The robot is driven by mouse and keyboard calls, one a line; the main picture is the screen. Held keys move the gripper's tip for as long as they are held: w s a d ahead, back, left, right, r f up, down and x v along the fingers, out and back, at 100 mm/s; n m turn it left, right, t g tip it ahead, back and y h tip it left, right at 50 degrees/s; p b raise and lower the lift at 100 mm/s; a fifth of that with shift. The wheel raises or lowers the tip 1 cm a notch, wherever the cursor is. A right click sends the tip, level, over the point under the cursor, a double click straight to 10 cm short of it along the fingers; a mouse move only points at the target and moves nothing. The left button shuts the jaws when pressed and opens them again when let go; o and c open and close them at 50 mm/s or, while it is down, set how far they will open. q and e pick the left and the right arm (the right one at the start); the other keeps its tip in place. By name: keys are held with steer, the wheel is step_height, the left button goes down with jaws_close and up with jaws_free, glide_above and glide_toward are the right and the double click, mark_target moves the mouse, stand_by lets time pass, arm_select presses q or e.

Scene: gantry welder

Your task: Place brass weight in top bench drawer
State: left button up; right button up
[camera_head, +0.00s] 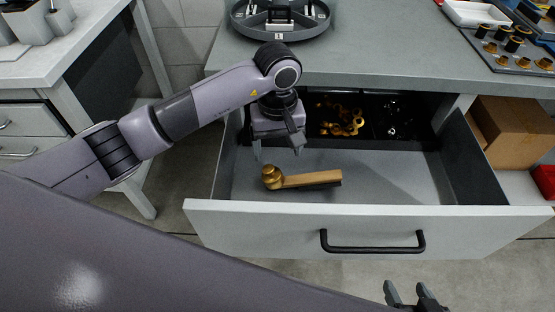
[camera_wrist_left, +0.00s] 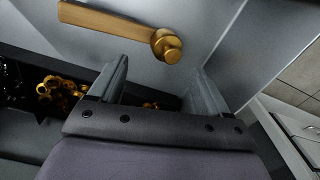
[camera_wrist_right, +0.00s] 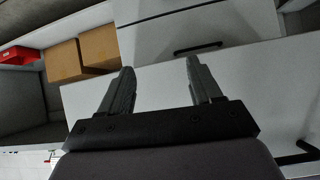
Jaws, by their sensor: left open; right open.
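The brass weight (camera_head: 271,176) is inside the pulled-out top bench drawer (camera_head: 385,175), towards its left side, beside the end of a wooden bar (camera_head: 312,179). The weight also shows in the left wrist view (camera_wrist_left: 171,50), where it appears to touch the bar (camera_wrist_left: 105,24). My left gripper (camera_head: 280,150) is open and empty above the weight, over the drawer. My right gripper (camera_head: 408,293) is open and empty in front of the drawer, low in the head view; its open fingers show in the right wrist view (camera_wrist_right: 160,75).
Black bins at the drawer's back hold brass fittings (camera_head: 342,120) and small dark parts. A black handle (camera_head: 372,246) is on the drawer front. A round tray (camera_head: 280,20) and a panel with knobs (camera_head: 510,45) are on the bench top. Cardboard boxes (camera_head: 510,130) stand at the right.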

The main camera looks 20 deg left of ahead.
arm_select(q)
step_height(320, 180, up, 4)
steer(key=shift+f, duration=0.1)
stand_by(0.6)
